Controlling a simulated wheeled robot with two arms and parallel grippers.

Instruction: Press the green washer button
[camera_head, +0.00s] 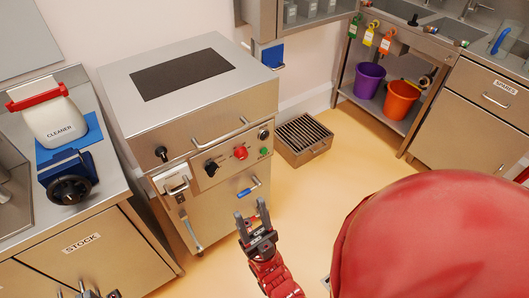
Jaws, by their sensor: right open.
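The green button (263,151) is small and round, at the right end of the front panel of a steel washer (220,110). A red button (240,152) and a black knob (211,168) sit to its left on the same panel. My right gripper (250,209) is open and empty, its fingers pointing up the picture. It is below the green button in the picture, apart from it, in front of the machine's lower door. My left gripper (86,291) is only partly in view at the bottom left edge; its jaw state is unclear.
A counter (108,183) at the left holds a cleaner bottle (56,122) and a dark blue device (70,178). A slatted metal box (304,138) stands right of the washer. Purple (369,80) and orange (401,100) buckets are on a shelf. The floor between is clear.

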